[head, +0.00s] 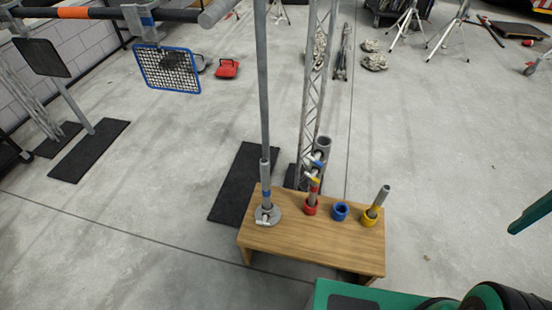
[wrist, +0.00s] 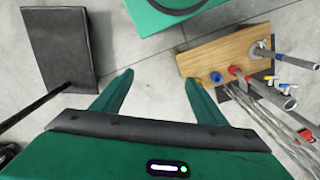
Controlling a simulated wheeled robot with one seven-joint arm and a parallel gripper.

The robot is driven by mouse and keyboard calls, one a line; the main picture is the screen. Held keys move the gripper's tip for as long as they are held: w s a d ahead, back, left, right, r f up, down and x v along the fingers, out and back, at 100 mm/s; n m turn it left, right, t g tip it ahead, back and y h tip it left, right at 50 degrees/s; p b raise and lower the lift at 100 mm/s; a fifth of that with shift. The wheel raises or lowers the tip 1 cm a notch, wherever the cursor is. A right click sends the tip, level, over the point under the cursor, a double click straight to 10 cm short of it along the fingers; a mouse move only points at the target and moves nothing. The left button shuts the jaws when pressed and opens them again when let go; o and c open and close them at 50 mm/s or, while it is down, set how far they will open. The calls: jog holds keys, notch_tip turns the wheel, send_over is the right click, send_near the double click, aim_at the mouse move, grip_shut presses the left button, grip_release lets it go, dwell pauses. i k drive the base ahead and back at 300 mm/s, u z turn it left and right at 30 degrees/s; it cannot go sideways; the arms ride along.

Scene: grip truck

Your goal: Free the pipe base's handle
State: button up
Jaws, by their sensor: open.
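The pipe base (head: 273,212) is a round grey disc at the left end of a wooden bench (head: 310,243). An upright grey pipe with a blue band (head: 266,193) rises from it. A small pale handle (head: 264,218) sits low on its near side; whether it is tight or loose cannot be told. In the wrist view the pipe base (wrist: 256,47) is at the upper right, its handle too small to make out. My gripper (wrist: 158,76) is open and empty over bare floor, well away from the base. In the head view, one green finger (head: 532,212) shows at the right edge.
Beside the base on the bench stand a red holder (head: 311,209) with a clamp-bearing pipe, a blue ring (head: 340,211) and a yellow holder (head: 370,217) with a tilted pipe. A lattice truss (head: 312,90) rises behind. Floor right of the bench is clear.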

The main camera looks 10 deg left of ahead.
aim_at(264, 221)
jog(key=u, duration=0.1)
jog(key=k, duration=1.45)
jog(key=u, duration=1)
jog(key=i, duration=1)
jog(key=z, duration=0.05)
